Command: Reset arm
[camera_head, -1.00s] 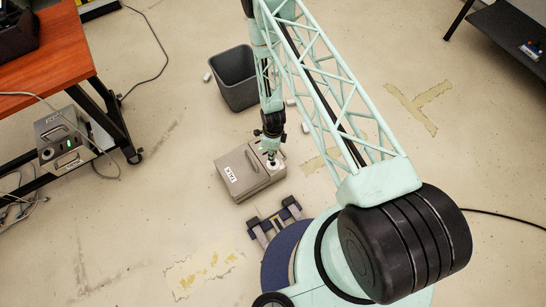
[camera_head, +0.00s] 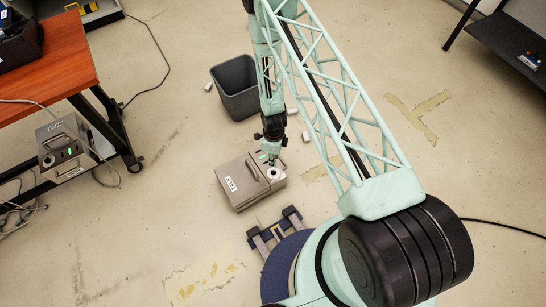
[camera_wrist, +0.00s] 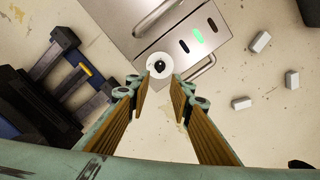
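The grey paging phone box (camera_head: 238,188) stands on the floor in front of my base, with a white label and a handle. In the wrist view the box (camera_wrist: 150,22) shows a round white ring with a dark centre (camera_wrist: 159,66) and a lit green indicator (camera_wrist: 198,36). My gripper (camera_head: 272,160) hangs just above this ring at the end of the arm. In the wrist view my gripper (camera_wrist: 160,88) has its two fingers apart with nothing between them. The ring shows just beyond the fingertips, apparently not touched.
A grey bin (camera_head: 238,92) stands behind the box, with several small white blocks (camera_wrist: 261,42) on the floor nearby. A wooden-topped table (camera_head: 55,65) is at left, with a second grey box (camera_head: 62,145) below it. A dark table (camera_head: 515,45) is at upper right. Floor between is mostly clear.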

